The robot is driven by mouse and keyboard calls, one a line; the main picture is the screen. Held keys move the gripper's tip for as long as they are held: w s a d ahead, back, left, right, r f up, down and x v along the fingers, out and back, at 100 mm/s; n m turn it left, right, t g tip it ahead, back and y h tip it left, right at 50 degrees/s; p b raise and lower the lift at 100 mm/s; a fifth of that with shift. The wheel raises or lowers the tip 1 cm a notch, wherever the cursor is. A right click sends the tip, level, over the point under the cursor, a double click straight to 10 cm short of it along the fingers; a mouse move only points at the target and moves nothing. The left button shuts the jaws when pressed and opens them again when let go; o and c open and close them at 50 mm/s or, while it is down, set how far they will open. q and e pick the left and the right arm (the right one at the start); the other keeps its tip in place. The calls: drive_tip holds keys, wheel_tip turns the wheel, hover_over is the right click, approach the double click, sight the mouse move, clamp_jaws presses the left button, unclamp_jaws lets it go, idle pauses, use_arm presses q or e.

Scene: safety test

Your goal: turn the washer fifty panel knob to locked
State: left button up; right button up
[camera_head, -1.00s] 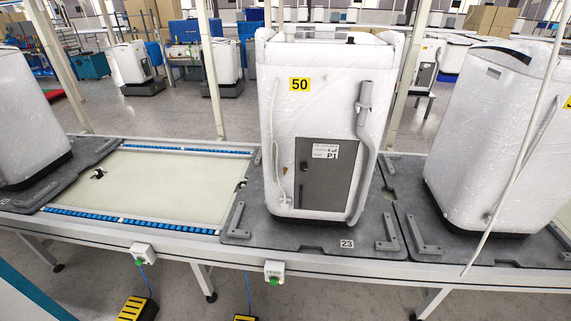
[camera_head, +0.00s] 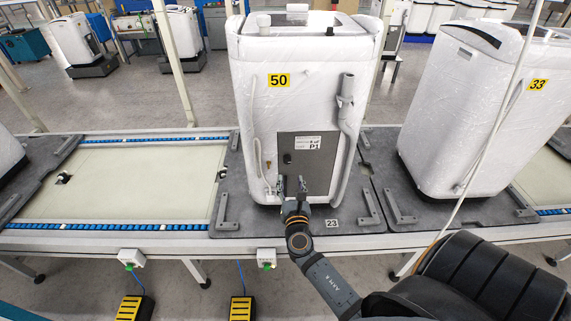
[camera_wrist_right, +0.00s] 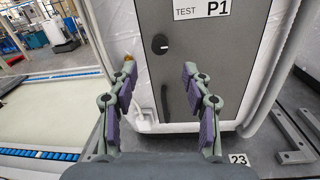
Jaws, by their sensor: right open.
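The washer marked 50 (camera_head: 308,95) is wrapped in white film and stands upright on a dark pallet (camera_head: 232,215) marked 23. Its grey panel (camera_head: 318,170), labelled P1, is low on the facing side. The round black knob (camera_head: 287,158) is on the panel's left part; in the right wrist view the knob (camera_wrist_right: 160,44) shows a small light mark, whose setting I cannot read. My right gripper (camera_head: 291,183) is open and empty in front of the panel, below the knob. In the wrist view, the right gripper's fingers (camera_wrist_right: 160,70) are spread on either side below it. My left gripper is out of view.
A grey hose (camera_head: 345,130) runs down right of the panel, and a thin white hose (camera_head: 258,165) hangs at its left. Washer 33 (camera_head: 460,110) stands to the right. Button boxes (camera_head: 131,258) line the front edge.

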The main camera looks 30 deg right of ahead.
sight(287, 163)
drive_tip(key=p+x, duration=0.1)
drive_tip(key=x, duration=0.7)
drive_tip(key=shift+w, duration=0.1)
clamp_jaws()
drive_tip(key=shift+f, duration=0.1)
